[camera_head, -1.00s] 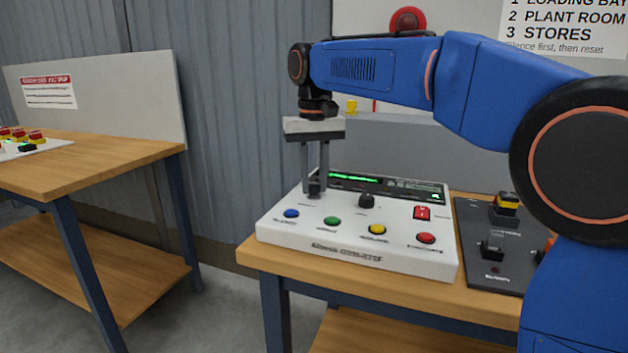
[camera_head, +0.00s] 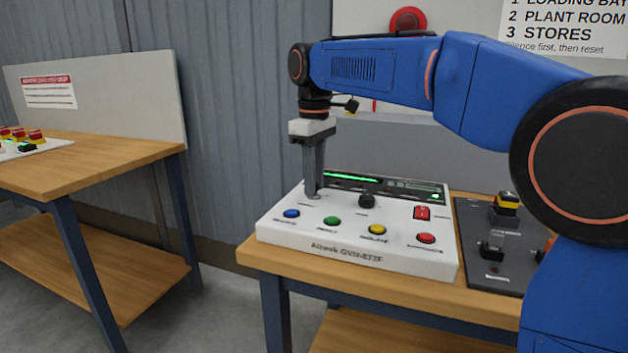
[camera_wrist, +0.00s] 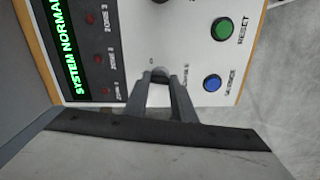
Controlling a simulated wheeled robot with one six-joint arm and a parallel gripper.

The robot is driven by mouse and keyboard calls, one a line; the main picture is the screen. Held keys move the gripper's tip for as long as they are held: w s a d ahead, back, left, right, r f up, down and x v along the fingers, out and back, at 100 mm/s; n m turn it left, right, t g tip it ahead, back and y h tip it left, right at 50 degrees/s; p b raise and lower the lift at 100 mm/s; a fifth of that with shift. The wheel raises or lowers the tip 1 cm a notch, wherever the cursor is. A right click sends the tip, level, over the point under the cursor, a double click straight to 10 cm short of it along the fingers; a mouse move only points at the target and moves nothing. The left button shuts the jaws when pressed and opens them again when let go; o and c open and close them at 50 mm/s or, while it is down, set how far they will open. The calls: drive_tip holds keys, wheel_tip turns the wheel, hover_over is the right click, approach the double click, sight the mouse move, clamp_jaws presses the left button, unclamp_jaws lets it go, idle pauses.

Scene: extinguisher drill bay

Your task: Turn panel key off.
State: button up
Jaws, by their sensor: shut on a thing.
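The white control panel (camera_head: 345,251) sits on the wooden bench. My gripper (camera_head: 314,192) points down at the panel's rear left, behind the blue button, its fingers closed on the panel key. In the wrist view the fingertips (camera_wrist: 161,82) meet around the key (camera_wrist: 160,73), of which only a small grey part shows; the fingers hide the rest. The key's exact angle cannot be read from these views. A black knob (camera_head: 367,201) stands to the right of my gripper, apart from it.
Blue (camera_head: 291,214), green (camera_head: 332,221), yellow (camera_head: 376,230) and red (camera_head: 426,238) buttons line the panel's front. A red switch (camera_head: 422,213) is at its right. The lit display (camera_wrist: 70,45) reads "SYSTEM NORMAL". A dark control box (camera_head: 490,262) stands close on the right.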

drive_tip(key=shift+n, duration=0.7)
drive_tip(key=o, duration=1.1)
drive_tip(key=shift+c, duration=0.2)
wheel_tip(320, 180, up, 17)
drive_tip(key=shift+r, duration=0.2)
